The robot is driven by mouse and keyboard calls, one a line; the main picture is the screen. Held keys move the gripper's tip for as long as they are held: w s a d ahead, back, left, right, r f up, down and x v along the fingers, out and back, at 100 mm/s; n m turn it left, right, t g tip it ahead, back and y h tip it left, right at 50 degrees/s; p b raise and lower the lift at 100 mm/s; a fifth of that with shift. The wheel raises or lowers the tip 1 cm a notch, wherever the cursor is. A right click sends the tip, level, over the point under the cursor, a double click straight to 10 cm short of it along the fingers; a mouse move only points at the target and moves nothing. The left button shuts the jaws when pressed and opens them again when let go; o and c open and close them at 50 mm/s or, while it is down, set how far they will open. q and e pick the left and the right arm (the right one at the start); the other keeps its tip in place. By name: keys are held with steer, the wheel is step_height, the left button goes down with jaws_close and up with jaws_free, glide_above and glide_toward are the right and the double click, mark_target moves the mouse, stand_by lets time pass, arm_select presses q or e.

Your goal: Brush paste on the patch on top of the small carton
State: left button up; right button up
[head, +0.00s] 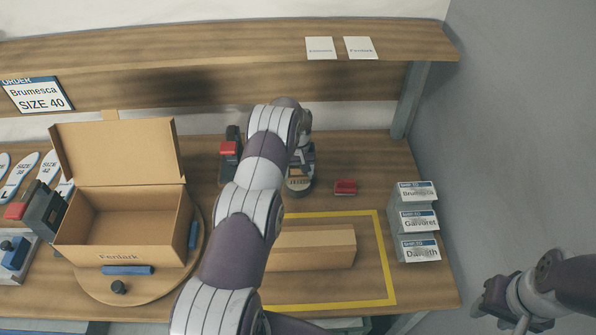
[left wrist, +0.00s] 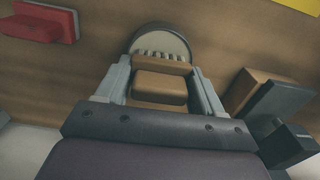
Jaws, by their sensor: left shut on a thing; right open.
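My left gripper (head: 301,164) is at the back of the bench, over a round pot (head: 299,186). In the left wrist view the gripper (left wrist: 160,88) is shut on a brown brush (left wrist: 160,90). The brush's pale bristles (left wrist: 162,56) point into or just over the round pot (left wrist: 160,36); whether they touch paste I cannot tell. A long brown carton (head: 318,246) lies inside a yellow outline (head: 385,260), partly hidden by my left arm. I cannot make out a patch on its top. My right gripper (head: 503,306) is open and empty at the lower right.
An open box (head: 120,237) marked Fenlark stands on a round turntable (head: 165,285) at left. A red block (head: 345,187) lies right of the pot; a dark red-topped item (head: 229,150) is left. A shelf (head: 220,55) overhangs the back.

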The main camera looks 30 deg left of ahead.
mark_target(298, 167)
arm_select(q)
steer(key=shift+f+b, duration=0.1)
steer(key=shift+b, duration=0.2)
stand_by(0.9)
steer(key=shift+r+p, duration=1.7)
steer(key=shift+r, duration=1.85)
